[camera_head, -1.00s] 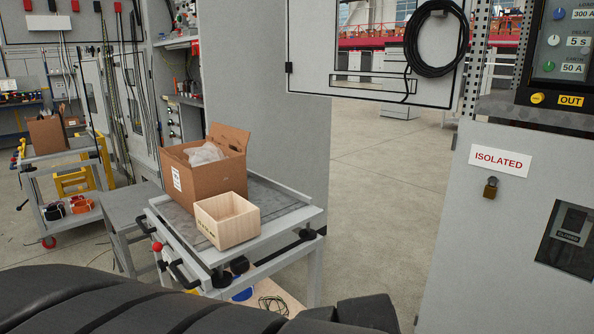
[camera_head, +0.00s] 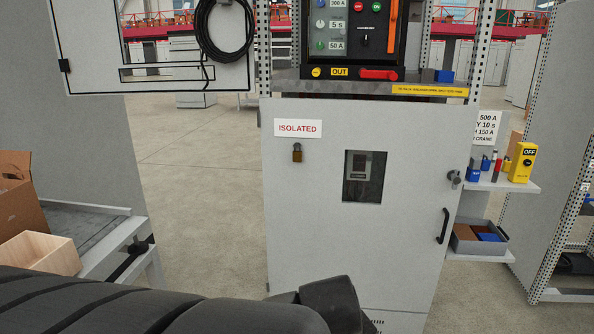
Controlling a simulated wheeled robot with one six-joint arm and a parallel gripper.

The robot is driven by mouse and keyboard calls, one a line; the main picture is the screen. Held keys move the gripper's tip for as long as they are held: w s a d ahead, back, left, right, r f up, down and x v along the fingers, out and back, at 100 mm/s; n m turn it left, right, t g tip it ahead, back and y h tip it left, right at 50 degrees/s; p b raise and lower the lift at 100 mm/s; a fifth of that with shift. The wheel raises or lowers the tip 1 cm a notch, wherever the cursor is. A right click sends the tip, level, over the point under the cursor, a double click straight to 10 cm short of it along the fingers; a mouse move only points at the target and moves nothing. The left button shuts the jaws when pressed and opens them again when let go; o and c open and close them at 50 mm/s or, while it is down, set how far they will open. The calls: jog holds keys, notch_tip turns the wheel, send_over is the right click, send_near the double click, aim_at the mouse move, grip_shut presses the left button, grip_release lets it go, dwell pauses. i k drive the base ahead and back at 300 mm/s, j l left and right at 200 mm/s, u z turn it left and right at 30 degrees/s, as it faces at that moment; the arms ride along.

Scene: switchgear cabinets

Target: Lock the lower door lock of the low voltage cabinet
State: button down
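A grey cabinet door (camera_head: 400,245) stands ahead in the head view and looks closed. A round metal lock or knob (camera_head: 455,178) sits near its upper right edge; its turned position is too small to tell. A black handle (camera_head: 442,226) is below it. The door carries an ISOLATED label (camera_head: 298,128), a brass padlock (camera_head: 297,153) and a small dark window (camera_head: 364,176). I cannot tell whether this is the low voltage cabinet. A dark part of my arm fills the lower left; my gripper's fingers are not in view.
A control panel (camera_head: 350,42) with an orange handle sits above the door. A side shelf (camera_head: 510,186) at right bears a yellow OFF box (camera_head: 522,162); a grey bin (camera_head: 478,238) is below. A trolley (camera_head: 90,225) with boxes stands at left. Floor between is clear.

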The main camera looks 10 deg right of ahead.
aim_at(455, 178)
jog(key=z, duration=1.45)
